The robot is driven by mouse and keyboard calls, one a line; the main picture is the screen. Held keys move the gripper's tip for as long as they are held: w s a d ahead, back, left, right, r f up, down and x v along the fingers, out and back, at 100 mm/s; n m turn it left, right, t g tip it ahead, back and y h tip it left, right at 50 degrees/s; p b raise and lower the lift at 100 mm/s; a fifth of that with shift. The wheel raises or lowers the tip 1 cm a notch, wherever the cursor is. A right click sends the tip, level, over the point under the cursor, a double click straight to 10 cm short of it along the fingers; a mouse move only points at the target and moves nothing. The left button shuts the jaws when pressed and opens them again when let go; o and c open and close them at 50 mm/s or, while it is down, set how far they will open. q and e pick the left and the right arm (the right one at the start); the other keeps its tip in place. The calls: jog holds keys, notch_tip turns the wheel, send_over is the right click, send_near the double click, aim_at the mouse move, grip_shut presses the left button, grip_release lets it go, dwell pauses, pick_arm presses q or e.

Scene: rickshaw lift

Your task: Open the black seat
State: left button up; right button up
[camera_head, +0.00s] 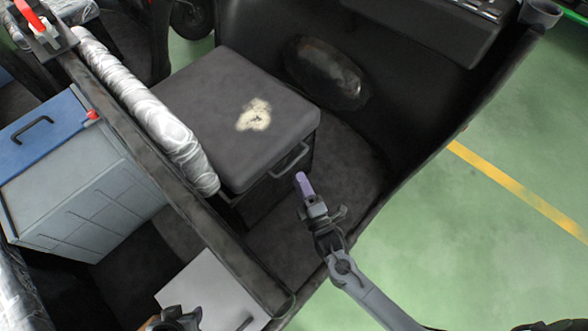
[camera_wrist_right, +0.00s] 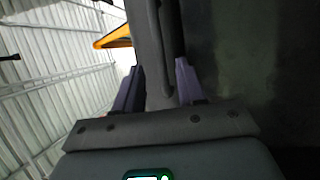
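The black seat (camera_head: 215,115), a dark box-like cushion with a pale worn patch on top, sits closed in the middle of the cabin in the head view. A grey handle (camera_head: 290,160) is on its front side near the right corner. My right gripper (camera_head: 303,184), with purple fingers, is just right of and below the handle, seemingly apart from it. In the right wrist view its fingers (camera_wrist_right: 160,68) are spread, with a dark panel and a bar-like handle (camera_wrist_right: 171,38) ahead of them. A dark part at the bottom edge, seemingly my left gripper (camera_head: 178,318), is mostly cut off.
A silver-wrapped roll (camera_head: 150,115) and a dark rail (camera_head: 180,190) run along the seat's left side. A blue-lidded grey box (camera_head: 75,190) stands farther left. A light grey panel (camera_head: 212,292) is at the bottom. Green floor (camera_head: 490,240) lies open on the right.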

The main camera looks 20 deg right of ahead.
jog(key=shift+w+a+r+b, duration=0.15)
jog(key=shift+w+b, duration=0.1)
jog(key=shift+w, duration=0.7)
jog(key=shift+w+d+r+b, duration=0.15)
jog(key=shift+w+b, duration=0.1)
jog(key=shift+w, duration=0.65)
jog(key=shift+w+a+r+b, duration=0.15)
jog(key=shift+w+b, duration=0.1)
jog(key=shift+w, duration=0.7)
jog(key=shift+c, duration=0.5)
grip_shut()
